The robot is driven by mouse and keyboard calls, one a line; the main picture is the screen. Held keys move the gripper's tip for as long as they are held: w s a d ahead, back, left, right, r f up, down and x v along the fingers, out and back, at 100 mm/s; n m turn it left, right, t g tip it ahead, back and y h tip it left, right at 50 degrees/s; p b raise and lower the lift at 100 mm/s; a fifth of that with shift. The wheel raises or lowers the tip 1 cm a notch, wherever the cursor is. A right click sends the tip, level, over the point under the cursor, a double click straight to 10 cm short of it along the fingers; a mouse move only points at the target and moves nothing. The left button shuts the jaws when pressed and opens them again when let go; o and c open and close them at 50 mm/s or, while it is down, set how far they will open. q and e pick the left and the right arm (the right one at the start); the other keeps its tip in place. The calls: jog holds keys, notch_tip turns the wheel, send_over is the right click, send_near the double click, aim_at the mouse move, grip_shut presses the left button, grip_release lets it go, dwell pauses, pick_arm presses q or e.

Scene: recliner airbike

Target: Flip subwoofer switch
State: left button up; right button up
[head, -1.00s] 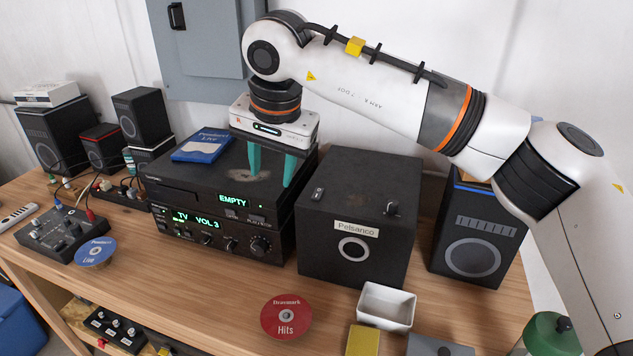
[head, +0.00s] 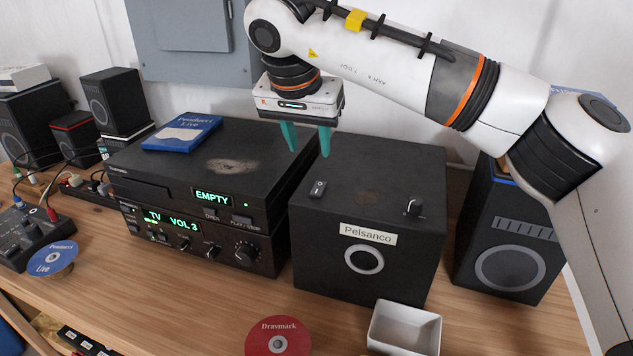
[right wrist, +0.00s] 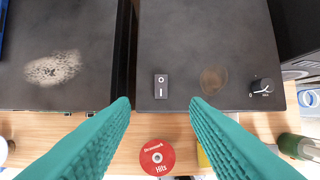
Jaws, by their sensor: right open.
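The subwoofer (head: 366,220) is a black box labelled "Pelsanco" with a round port in its front. Its switch (head: 318,188) is a small black rocker on the top face near the left edge. In the right wrist view the switch (right wrist: 161,87) shows an O and an I mark and lies between my two teal fingers. A knob (head: 413,208) sits on the right of the same top face. My right gripper (head: 307,152) is open and empty, above the subwoofer's rear left part, apart from the switch. My left gripper is not in view.
Left of the subwoofer stand a stacked disc player (head: 195,190) and amplifier, with a blue case (head: 182,132) on top. A speaker (head: 507,240) stands to the right. A white dish (head: 404,328) and a red disc (head: 278,338) lie in front.

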aim_at(318, 187)
jog(key=p+x, duration=0.2)
jog(key=x, duration=0.8)
jog(key=shift+s+f, duration=0.15)
jog(key=shift+f, duration=0.1)
jog(key=shift+c, duration=0.2)
